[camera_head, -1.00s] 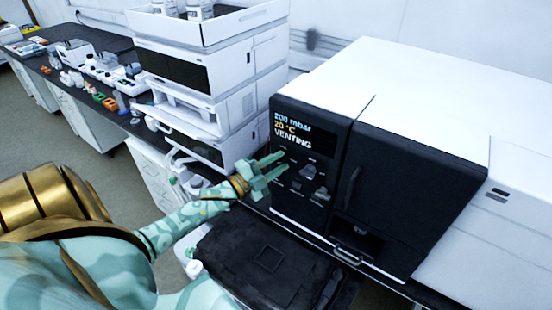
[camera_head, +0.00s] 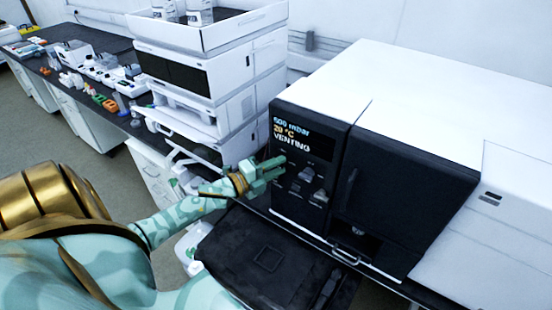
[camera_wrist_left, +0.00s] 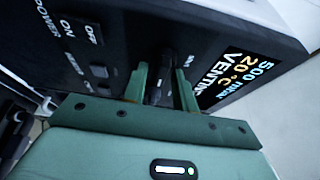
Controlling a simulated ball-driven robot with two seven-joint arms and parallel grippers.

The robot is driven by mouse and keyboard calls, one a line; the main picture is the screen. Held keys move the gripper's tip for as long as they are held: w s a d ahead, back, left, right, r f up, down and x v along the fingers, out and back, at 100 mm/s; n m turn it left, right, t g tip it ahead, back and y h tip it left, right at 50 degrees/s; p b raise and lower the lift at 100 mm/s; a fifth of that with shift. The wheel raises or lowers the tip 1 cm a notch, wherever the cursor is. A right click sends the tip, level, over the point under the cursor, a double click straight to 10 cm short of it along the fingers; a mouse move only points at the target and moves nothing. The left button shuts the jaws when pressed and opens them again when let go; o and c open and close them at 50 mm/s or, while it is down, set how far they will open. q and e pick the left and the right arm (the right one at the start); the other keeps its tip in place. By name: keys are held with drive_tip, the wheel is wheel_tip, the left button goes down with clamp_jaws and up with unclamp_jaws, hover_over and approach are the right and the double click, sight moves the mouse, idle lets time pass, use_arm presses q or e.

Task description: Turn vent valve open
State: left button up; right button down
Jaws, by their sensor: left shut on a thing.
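The dark instrument panel (camera_head: 285,205) has a lit display (camera_head: 291,133) reading about 500 mbar, 20 °C and VENTING. The display (camera_wrist_left: 238,78) also shows at the right of the left wrist view. My left gripper (camera_head: 275,169) is at the panel below the display. In the left wrist view its two green fingers (camera_wrist_left: 161,82) are on either side of a dark vent valve handle (camera_wrist_left: 160,88), shut on it. In the head view the fingers mostly hide this handle. My right gripper is not in view.
Other dark knobs (camera_head: 305,174) sit on the panel right of my fingers. POWER, ON and OFF labels show in the left wrist view. A black flat-topped unit (camera_head: 245,255) lies below my forearm. A white instrument stack (camera_head: 245,100) stands behind.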

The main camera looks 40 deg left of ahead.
use_arm(q)
drive_tip(key=o, duration=0.6)
drive_tip(key=v, duration=1.6)
drive_tip(key=shift+s+b, duration=0.15)
drive_tip(key=shift+b, duration=0.3)
